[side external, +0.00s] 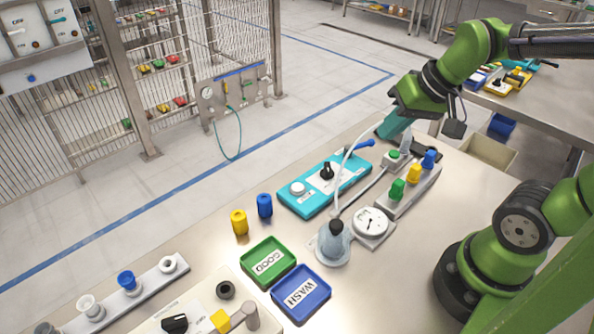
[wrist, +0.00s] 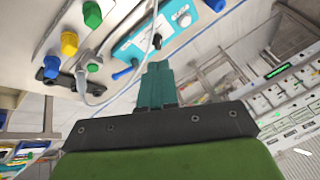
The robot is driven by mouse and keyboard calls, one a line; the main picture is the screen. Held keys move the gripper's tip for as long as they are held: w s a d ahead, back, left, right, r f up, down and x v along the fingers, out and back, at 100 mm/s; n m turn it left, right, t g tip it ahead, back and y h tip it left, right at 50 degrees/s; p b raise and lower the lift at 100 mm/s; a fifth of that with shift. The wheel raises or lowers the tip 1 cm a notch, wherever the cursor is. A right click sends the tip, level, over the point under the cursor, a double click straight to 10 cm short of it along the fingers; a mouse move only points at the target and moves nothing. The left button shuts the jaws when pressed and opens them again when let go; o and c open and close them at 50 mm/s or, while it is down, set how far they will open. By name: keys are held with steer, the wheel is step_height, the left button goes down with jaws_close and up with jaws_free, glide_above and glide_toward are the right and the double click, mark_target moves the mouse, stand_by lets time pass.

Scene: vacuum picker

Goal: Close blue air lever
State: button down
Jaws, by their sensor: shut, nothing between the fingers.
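In the wrist view the blue lever (wrist: 123,73) shows just left of my teal fingers. My gripper (side external: 384,134) is tilted downward over the bench's far edge, close to the right of the lever. In the wrist view my gripper (wrist: 157,68) has its fingers together and holds nothing. I cannot tell whether the fingers touch the lever. The lever's valve body is not clear.
The teal panel (side external: 293,206) with a black knob lies near the lever. A white hose (side external: 347,170) arches beside it to the grey suction cup (side external: 335,247). A gauge (side external: 370,222) and a rack (side external: 409,196) of coloured pieces stand nearer. Green (side external: 250,260) and blue (side external: 284,303) trays lie in front.

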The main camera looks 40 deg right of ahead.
mark_target(372, 140)
steer(key=w+d+f+n+g+h, duration=0.1)
steer(key=w+d+f, duration=0.2)
steer(key=d, duration=0.3)
steer(key=w+d+f+g+h, duration=0.1)
steer(key=w+d+f, duration=0.1)
steer(key=d+f, duration=0.3)
steer(key=x, duration=0.3)
steer(key=d+x, duration=0.1)
steer(key=x, duration=0.3)
steer(key=shift+w+d+f, duration=0.2)
steer(key=shift+w+f, duration=0.05)
steer(key=w, duration=0.1)
steer(key=w+d+f, duration=0.1)
steer(key=w, duration=0.1)
steer(key=shift+f, duration=0.15)
steer(key=shift+w+d+f, duration=0.1)
steer(key=shift+w+d, duration=0.1)
steer(key=shift+w, duration=0.3)
